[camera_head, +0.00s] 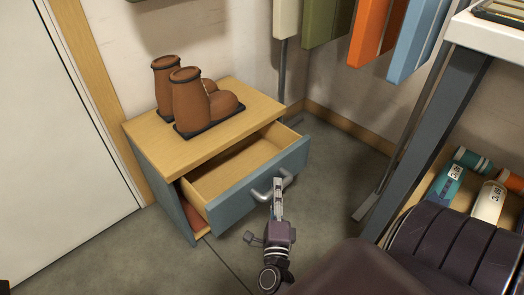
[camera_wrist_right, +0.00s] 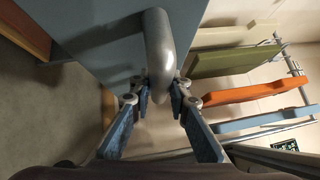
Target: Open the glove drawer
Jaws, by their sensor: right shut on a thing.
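The glove drawer (camera_head: 258,183) has a blue-grey front and a pale wooden inside. It is pulled part way out of a small wooden cabinet (camera_head: 160,150), and the part of its inside that shows looks empty. A grey bar handle (camera_head: 262,194) is on its front. My right gripper (camera_head: 278,184) is at the handle, its fingers closed on the bar. In the right wrist view, the fingers (camera_wrist_right: 162,95) sit on both sides of the handle (camera_wrist_right: 158,40). My left gripper is not in view.
Brown boots (camera_head: 190,98) stand on a black mat on top of the cabinet. A white door (camera_head: 60,130) is at the left. Coloured panels (camera_head: 370,35) hang at the back. A metal-legged table (camera_head: 440,120) with bottles (camera_head: 488,200) beneath is at the right. Grey floor (camera_head: 345,165) is clear between.

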